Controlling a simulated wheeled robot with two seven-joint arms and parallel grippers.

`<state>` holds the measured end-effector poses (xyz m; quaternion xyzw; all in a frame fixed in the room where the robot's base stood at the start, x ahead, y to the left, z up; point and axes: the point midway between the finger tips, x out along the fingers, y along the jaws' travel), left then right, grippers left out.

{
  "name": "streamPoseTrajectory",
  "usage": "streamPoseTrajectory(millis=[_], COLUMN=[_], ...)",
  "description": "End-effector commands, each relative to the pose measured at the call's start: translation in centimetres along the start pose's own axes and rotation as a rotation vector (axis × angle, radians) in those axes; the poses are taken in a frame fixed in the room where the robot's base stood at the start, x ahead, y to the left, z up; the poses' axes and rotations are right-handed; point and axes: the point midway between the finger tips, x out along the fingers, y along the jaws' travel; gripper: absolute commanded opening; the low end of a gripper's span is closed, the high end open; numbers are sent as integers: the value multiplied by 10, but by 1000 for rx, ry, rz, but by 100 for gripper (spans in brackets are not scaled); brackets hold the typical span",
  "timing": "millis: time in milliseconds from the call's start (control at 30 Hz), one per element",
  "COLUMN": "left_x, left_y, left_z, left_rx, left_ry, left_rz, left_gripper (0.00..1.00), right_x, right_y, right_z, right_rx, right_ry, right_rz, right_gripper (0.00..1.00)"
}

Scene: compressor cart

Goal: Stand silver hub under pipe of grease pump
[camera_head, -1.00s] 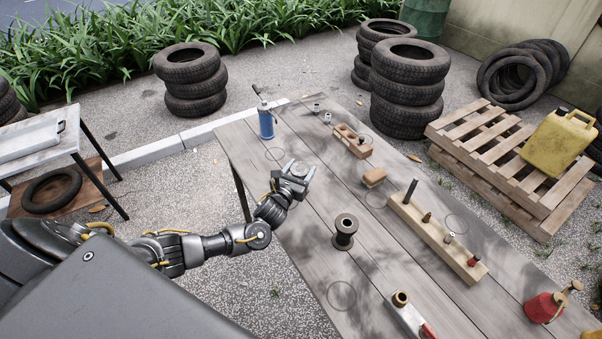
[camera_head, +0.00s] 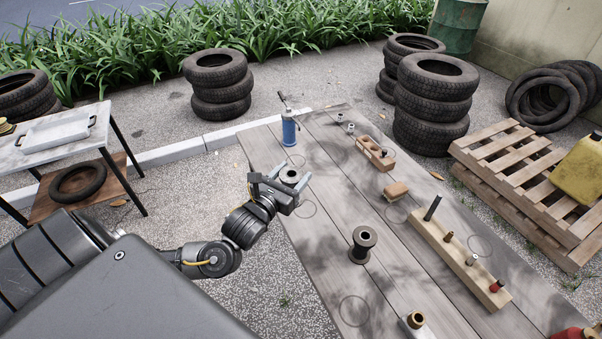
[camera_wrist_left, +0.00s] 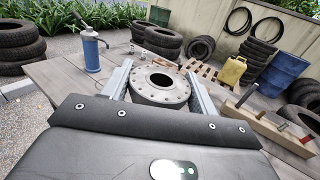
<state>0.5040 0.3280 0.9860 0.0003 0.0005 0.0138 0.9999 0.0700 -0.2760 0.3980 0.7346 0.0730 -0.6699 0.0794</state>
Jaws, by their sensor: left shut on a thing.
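The silver hub (camera_head: 290,175) is a round flanged piece with a dark centre hole. My left gripper (camera_head: 280,179) is shut on it, near the table's left edge. In the left wrist view the hub (camera_wrist_left: 160,84) sits level between the two fingers. The grease pump (camera_head: 289,130) is a blue cylinder with a dark, slanting top part, standing upright at the far left of the table. It also shows in the left wrist view (camera_wrist_left: 91,55), ahead and left of the hub, apart from it. My right gripper is out of view.
A dark spool (camera_head: 362,245) stands mid-table. A long wooden block (camera_head: 455,255) with several pegs lies at right. A small wooden block (camera_head: 396,190) and a wooden holder (camera_head: 376,152) are farther back. Thin rings mark the tabletop. Space between hub and pump looks clear.

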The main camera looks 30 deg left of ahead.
Motion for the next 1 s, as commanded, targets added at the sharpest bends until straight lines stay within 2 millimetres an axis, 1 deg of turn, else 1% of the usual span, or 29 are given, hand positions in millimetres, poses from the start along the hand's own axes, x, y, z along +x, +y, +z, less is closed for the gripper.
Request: streamPoseTrajectory(millis=[133,233,367,467,500,600,700,900,1000], left_x=[-4,-3,-2,-5,-8,-17,-28,-49,-54], left_y=[1,-4,-26,-48,-57,-74,-87,-100,-102], left_z=[3,6,18,30,34,43,46,42,40], left_rx=[-2,-3,-5,-6,-6,-6,-6,-6,-3], left_ry=[-4,-5,-6,-7,-7,-6,-5,-4,-4], left_rz=[0,-17,-97,-189,-229,-320,-396,-497,-519], left_gripper=[22,22,23,23,23,23,23,23,23], right_x=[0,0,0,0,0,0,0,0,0], right_y=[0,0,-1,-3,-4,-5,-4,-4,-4], right_z=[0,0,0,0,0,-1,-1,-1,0], right_rx=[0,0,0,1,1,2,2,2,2], right_ry=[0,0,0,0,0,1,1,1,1], right_rz=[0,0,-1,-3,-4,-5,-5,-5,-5], right_gripper=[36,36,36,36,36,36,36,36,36])
